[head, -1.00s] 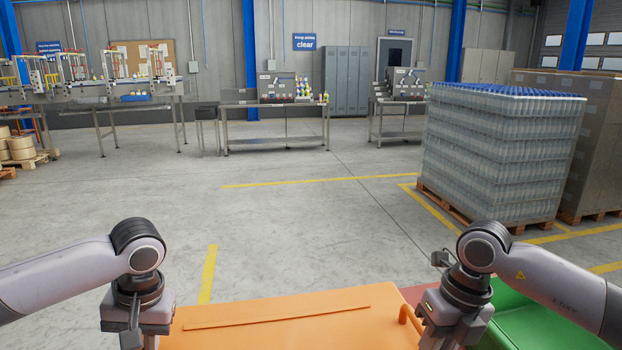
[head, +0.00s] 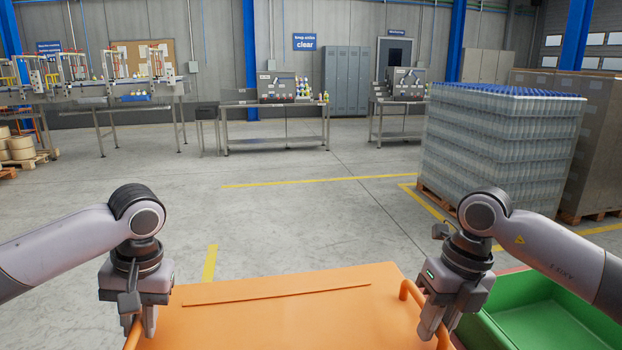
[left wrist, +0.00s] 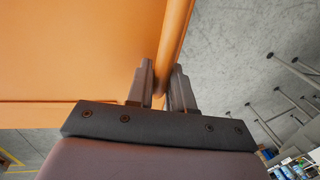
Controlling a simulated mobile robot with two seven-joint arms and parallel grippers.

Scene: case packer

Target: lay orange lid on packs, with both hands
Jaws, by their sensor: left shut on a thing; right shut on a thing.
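The orange lid (head: 290,312) spans the bottom middle of the head view, with a raised ridge across it and a bar handle at each side. My left gripper (head: 138,328) is shut on the lid's left handle, and my right gripper (head: 432,325) is shut on its right handle. In the left wrist view the two fingers (left wrist: 160,85) close around the orange bar beside the lid's flat surface (left wrist: 70,55). The packs are not visible.
A green bin (head: 545,325) lies at the bottom right, beside my right gripper. A pallet of shrink-wrapped bottles (head: 500,150) stands at the right. Grey floor (head: 300,220) is clear beyond the lid.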

